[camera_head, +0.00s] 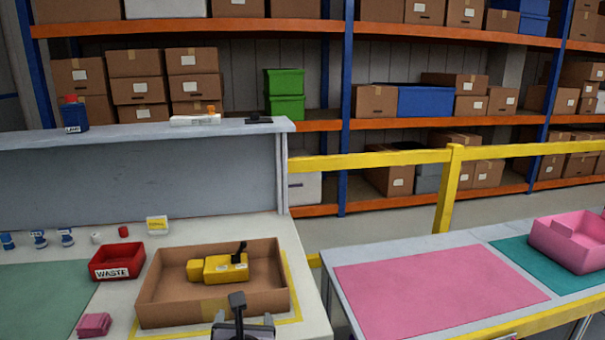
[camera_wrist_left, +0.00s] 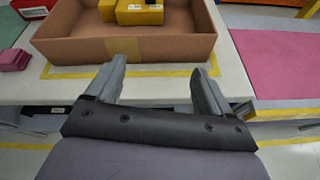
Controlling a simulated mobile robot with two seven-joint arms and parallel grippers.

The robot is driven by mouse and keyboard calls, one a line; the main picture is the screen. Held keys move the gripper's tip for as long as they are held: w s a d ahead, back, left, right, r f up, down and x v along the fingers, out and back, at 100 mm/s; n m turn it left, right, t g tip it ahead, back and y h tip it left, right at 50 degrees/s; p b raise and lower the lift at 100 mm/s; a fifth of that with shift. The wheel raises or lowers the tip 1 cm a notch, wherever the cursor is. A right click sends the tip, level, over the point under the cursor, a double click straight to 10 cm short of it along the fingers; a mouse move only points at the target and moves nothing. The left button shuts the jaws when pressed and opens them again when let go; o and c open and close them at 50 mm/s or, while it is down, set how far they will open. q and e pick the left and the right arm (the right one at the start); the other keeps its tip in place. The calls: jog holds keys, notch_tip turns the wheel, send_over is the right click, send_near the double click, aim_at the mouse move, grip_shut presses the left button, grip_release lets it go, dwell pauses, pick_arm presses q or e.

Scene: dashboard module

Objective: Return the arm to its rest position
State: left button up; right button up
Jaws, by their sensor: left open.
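My left gripper (camera_head: 242,326) shows at the bottom edge of the head view, in front of the cardboard box (camera_head: 190,312). In the left wrist view its two fingers (camera_wrist_left: 158,82) are spread apart with nothing between them, just short of the box's near wall (camera_wrist_left: 125,48). A yellow module (camera_head: 219,268) with a black part on it lies inside the box, apart from the gripper. My right gripper is in neither view.
A red waste bin (camera_head: 117,274) and a pink block (camera_head: 94,324) stand left of the box. A grey ledge (camera_head: 140,133) rises behind. At right, past a gap, a second table holds a pink mat (camera_head: 430,290) and a pink bin (camera_head: 565,250). A yellow rail (camera_head: 450,190) runs behind.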

pick_arm(q)
jog(key=s+a+f+n+g+h, duration=0.35)
jog(key=s+f+n, duration=0.75)
jog(key=f+n, duration=0.45)
jog(key=s+a+f+n, duration=0.2)
jog(key=s+n, duration=0.4)
jog(key=n, duration=0.3)
jog(key=s+a+f+n+h, duration=0.1)
jog(key=s+a+f+n, duration=0.1)
jog(key=s+a+n, duration=0.2)
jog(key=s+n, duration=0.3)
jog(key=n, duration=0.2)
jog(key=shift+s+t, duration=0.3)
jog(key=shift+t, duration=0.05)
